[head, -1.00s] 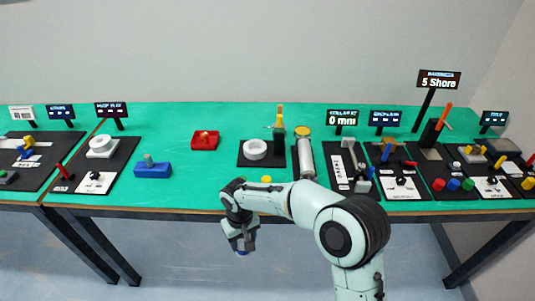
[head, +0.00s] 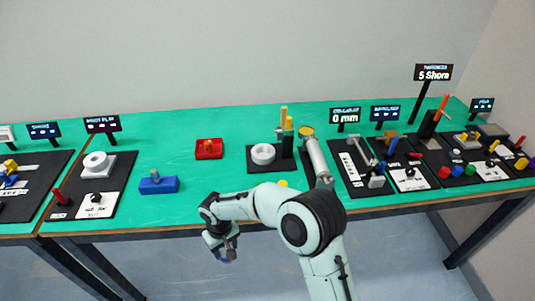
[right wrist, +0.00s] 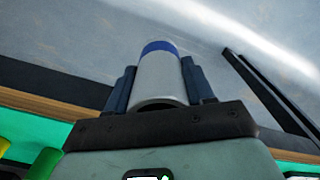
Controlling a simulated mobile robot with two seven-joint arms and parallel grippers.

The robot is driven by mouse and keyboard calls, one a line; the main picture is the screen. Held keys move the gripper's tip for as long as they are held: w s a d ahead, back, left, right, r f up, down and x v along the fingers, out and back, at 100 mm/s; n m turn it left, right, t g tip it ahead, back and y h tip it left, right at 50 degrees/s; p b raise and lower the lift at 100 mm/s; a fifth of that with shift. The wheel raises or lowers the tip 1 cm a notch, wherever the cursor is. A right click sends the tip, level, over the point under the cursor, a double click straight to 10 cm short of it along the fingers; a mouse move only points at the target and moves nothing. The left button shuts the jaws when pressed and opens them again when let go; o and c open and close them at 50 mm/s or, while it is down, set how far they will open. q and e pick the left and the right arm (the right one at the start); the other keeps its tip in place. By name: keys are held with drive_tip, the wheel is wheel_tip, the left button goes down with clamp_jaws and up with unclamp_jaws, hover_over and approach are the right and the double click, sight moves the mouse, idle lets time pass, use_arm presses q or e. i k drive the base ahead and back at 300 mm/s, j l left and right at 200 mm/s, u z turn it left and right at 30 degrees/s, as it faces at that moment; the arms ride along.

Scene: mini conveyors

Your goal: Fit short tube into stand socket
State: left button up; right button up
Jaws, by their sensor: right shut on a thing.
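My right gripper (head: 223,248) is in front of the table's near edge, over the floor, pointing down. In the right wrist view its two dark fingers are shut on a short grey tube (right wrist: 158,80) with a blue band near its far end. In the head view the tube is small and mostly hidden by the gripper. A blue block (head: 158,185) with a small grey post on top stands near the front of the table. I cannot tell which fixture has the stand socket. My left gripper is not in view.
A red tray (head: 209,149) and a black plate with a white ring (head: 263,154) stand further back. A silver cylinder (head: 318,160) lies to their right. Several boards with coloured parts fill the right side. The green tabletop (head: 215,180) is clear between the blue block and my arm.

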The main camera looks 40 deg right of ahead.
sight(270, 147)
drive_tip(key=z, duration=0.4)
drive_tip(key=j+z, duration=0.15)
drive_tip(key=z, duration=0.2)
drive_tip(key=i+j+z, duration=0.1)
drive_tip(key=z, duration=0.3)
drive_tip(key=j+z, duration=0.1)
drive_tip(key=z, duration=0.3)
drive_tip(key=u, duration=0.45)
